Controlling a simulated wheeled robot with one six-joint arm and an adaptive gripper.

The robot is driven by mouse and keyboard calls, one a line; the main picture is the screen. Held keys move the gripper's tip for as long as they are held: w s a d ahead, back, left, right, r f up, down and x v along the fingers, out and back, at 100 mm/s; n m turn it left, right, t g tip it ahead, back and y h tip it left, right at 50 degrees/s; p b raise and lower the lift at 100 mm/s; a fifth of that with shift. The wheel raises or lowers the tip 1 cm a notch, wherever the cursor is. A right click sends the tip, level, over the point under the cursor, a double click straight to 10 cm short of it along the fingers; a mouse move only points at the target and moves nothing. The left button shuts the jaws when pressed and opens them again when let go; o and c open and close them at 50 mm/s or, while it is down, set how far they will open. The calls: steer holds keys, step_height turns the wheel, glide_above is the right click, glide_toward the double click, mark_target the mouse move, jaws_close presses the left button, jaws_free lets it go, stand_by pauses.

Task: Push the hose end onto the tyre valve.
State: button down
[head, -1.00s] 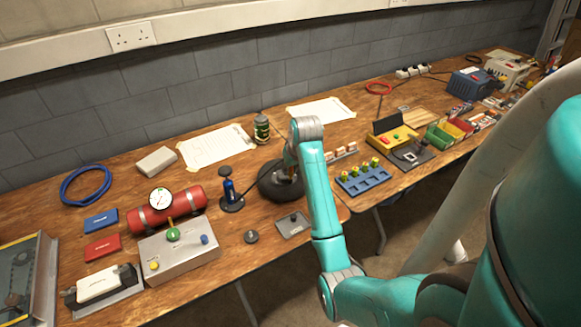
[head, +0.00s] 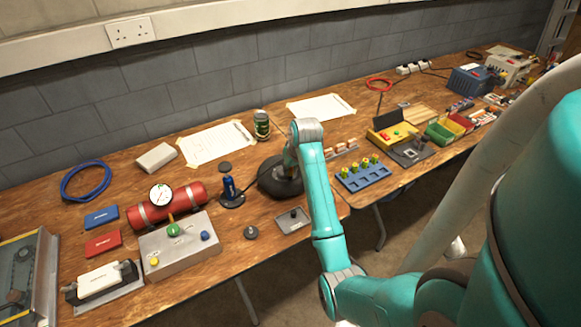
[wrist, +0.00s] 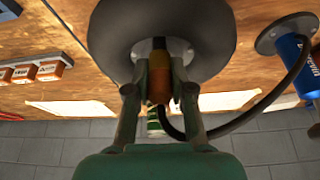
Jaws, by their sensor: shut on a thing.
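The black tyre (head: 270,183) lies on the bench, partly behind my arm; in the wrist view it fills the top (wrist: 112,35), with a grey hub (wrist: 183,50). My gripper (wrist: 159,82) is shut on the orange-brown hose end (wrist: 158,88), which points at the hub area. A narrower yellowish piece shows at its tip. I cannot make out the valve separately or tell whether the hose end sits on it. The black hose (wrist: 262,117) curves from the hose end to the blue pump (wrist: 292,52), also in the head view (head: 229,188). The head view hides my fingers.
A green can (head: 262,125) stands behind the tyre. A small grey tray (head: 292,220) lies in front of it, and a blue rack (head: 362,178) with several yellow-green pieces stands to the right. A red cylinder with a gauge (head: 160,195) lies to the left.

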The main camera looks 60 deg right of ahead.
steer(key=shift+f, duration=0.1)
steer(key=c, duration=0.9)
jaws_free()
steer(key=v, duration=0.7)
steer(key=shift+r, duration=0.25)
